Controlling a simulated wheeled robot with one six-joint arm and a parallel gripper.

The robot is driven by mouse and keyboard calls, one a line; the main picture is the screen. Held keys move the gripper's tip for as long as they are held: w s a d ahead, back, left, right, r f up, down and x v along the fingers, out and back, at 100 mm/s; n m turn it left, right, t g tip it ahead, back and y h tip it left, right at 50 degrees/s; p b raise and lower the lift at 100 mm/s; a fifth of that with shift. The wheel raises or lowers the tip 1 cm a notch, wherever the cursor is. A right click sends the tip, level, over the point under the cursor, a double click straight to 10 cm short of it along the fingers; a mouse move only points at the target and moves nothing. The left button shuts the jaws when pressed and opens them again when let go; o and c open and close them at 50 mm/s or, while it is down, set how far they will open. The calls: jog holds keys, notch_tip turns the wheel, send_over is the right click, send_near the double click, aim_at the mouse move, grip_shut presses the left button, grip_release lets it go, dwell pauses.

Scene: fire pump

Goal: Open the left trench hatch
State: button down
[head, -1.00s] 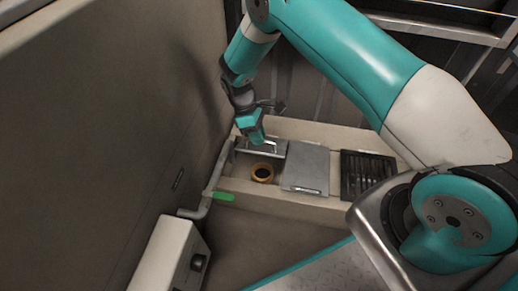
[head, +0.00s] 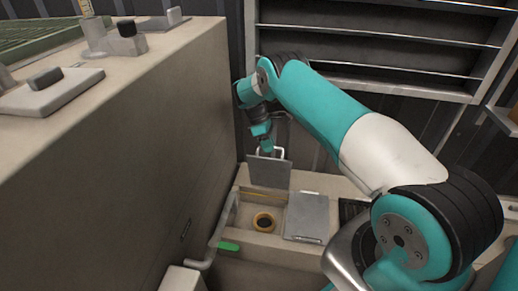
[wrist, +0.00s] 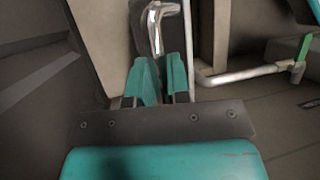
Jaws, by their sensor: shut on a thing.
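The left trench hatch (head: 270,173) is a grey plate standing steeply raised, close to upright, at the back of the trench's left opening. My gripper (head: 267,147) is at its upper edge, shut on the hatch's metal handle (head: 280,152). In the wrist view my gripper (wrist: 162,85) has both teal fingers around the shiny handle (wrist: 155,28). The left opening below is uncovered and shows a round yellow-brown ring (head: 264,222) with a dark centre.
A second grey hatch (head: 307,217) lies flat to the right, with a dark grate (head: 350,208) beyond it, partly hidden by my arm. A green lever (head: 229,246) sits on a pipe in front. A tall beige housing (head: 150,130) bounds the left.

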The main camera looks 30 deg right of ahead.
jog(key=shift+s+d+f, duration=0.25)
jog(key=c, duration=1.1)
grip_release()
jog(key=shift+w+a+r, duration=0.1)
jog(key=shift+w+a, duration=0.1)
notch_tip(320, 180, up, 20)
jog(key=p, duration=0.9)
